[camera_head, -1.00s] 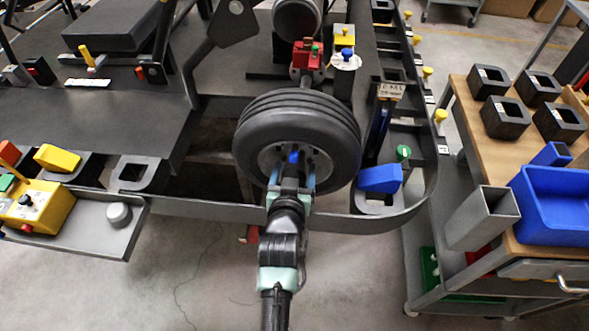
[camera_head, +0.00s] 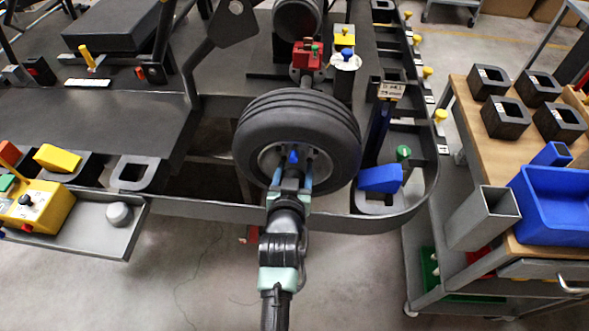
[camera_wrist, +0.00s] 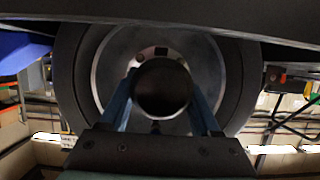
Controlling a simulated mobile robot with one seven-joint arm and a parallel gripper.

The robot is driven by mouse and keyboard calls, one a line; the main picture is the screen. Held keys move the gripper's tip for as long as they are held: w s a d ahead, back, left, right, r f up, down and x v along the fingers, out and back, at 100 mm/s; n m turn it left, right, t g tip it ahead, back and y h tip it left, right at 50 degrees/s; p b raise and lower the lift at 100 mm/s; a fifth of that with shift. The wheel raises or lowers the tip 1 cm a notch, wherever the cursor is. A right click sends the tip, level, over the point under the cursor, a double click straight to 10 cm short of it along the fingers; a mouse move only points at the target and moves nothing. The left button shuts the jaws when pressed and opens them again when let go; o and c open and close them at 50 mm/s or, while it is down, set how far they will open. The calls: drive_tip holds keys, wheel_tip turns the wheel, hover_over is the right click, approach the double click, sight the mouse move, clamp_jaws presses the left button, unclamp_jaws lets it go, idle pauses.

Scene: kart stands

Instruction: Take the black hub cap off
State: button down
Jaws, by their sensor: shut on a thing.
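The wheel (camera_head: 298,112), a black ribbed tyre with a grey metal rim, is mounted at the near end of the kart frame. In the wrist view its grey rim (camera_wrist: 207,62) fills the middle. My gripper (camera_head: 296,168) reaches up to the wheel's centre. In the wrist view its two blue fingers are shut on the black hub cap (camera_wrist: 162,88), a round dark piece in front of the rim. My gripper mostly hides the cap in the head view. I cannot tell whether the cap still touches the hub.
A curved grey bumper rail (camera_head: 400,213) runs beneath the wheel. A blue block (camera_head: 380,179) stands right of the tyre. A grey side tray (camera_head: 85,228) with a grey knob (camera_head: 119,214) is at left. A wooden-topped cart (camera_head: 482,140) with a blue bin (camera_head: 555,207) stands at right.

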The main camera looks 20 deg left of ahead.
drive_tip(key=shift+s, duration=0.1)
idle(0.3)
drive_tip(key=shift+s+d+p, duration=0.3)
drive_tip(key=shift+s+p, duration=0.25)
drive_tip(key=shift+s, duration=0.4)
drive_tip(key=shift+s+d+p, duration=0.25)
drive_tip(key=shift+s+p, duration=0.35)
drive_tip(key=shift+s, duration=0.3)
drive_tip(key=shift+s+d+p, duration=0.3)
drive_tip(key=shift+s+p, duration=0.25)
drive_tip(key=shift+s, duration=0.4)
